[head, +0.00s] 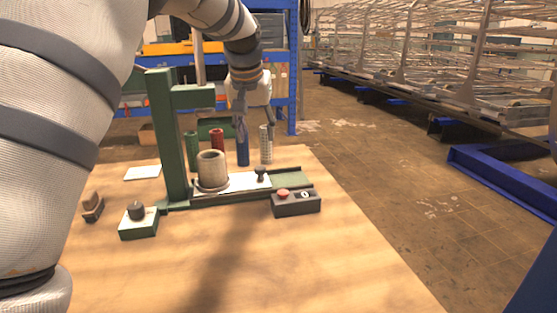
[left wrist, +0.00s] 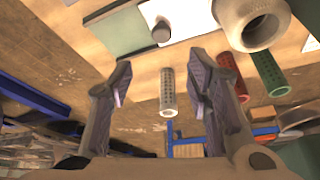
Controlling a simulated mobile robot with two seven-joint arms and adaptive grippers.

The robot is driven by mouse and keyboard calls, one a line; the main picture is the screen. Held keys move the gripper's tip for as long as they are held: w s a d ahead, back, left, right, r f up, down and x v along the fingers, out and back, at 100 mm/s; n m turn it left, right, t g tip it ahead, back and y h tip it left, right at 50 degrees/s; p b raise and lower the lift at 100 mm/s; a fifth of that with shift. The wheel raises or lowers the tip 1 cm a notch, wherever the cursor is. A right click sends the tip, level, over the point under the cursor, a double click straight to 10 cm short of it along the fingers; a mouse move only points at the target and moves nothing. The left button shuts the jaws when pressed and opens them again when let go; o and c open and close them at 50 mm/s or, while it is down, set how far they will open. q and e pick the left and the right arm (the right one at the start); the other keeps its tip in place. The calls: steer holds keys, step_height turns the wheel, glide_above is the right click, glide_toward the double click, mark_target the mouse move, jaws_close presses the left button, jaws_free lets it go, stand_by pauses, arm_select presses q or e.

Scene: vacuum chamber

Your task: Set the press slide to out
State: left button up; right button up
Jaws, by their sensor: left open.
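The green press (head: 168,135) stands on the wooden table. Its white slide plate (head: 235,183) lies on a green rail (head: 293,179) running to the right, with bare rail beyond the plate. A dark knob (head: 260,174) stands at the plate's right end, and a beige cup (head: 212,170) stands farther left on it. In the left wrist view, the knob (left wrist: 161,31) lies beyond the fingertips, near the top. My left gripper (head: 256,122) points down above the area behind the knob. It is open and empty, apart from the knob. My right gripper is not in view.
Behind the slide stand a perforated tube (head: 266,145) and blue (head: 243,152), red (head: 217,138) and green (head: 192,148) cylinders, close below my left gripper. A button box (head: 296,204) sits in front of the rail. A green block (head: 138,222) stands front left. The front table is clear.

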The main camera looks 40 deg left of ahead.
arm_select(q)
glide_toward(260, 168)
steer(key=f, duration=0.2)
steer(key=x, duration=0.2)
steer(key=b+x, duration=0.1)
steer(key=x, duration=0.2)
steer(key=shift+w+a+f, duration=0.15)
steer(key=shift+w+a, duration=0.05)
steer(key=shift+w, duration=0.1)
steer(key=shift+w+a+f, duration=0.15)
steer(key=shift+w+f, duration=0.15)
steer(key=shift+f, duration=0.2)
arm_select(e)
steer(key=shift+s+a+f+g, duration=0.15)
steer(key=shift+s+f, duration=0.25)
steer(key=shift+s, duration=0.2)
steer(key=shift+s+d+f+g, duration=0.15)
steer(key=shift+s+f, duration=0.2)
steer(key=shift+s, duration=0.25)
arm_select(q)
steer(key=shift+c, duration=0.2)
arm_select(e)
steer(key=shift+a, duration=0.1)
arm_select(q)
jaws_close()
